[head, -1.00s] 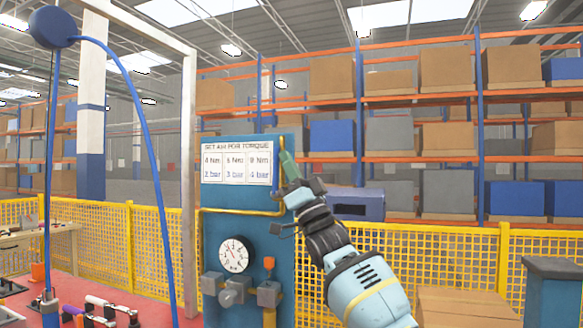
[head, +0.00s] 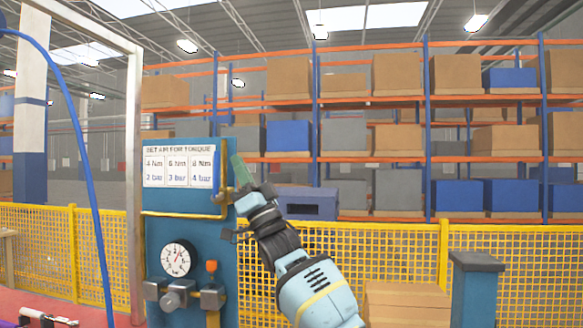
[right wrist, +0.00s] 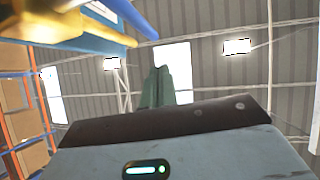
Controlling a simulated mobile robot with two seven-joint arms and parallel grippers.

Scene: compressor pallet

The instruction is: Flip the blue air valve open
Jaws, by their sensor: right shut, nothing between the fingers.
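My left gripper is out of view.
A label sheet (head: 180,166) is on the panel's upper part. A blue hose (head: 85,150) hangs at the left beside a white post (head: 135,190). A yellow mesh fence (head: 400,260) and shelves of boxes stand behind. Cardboard boxes (head: 405,303) and a grey-topped post (head: 477,290) stand right.

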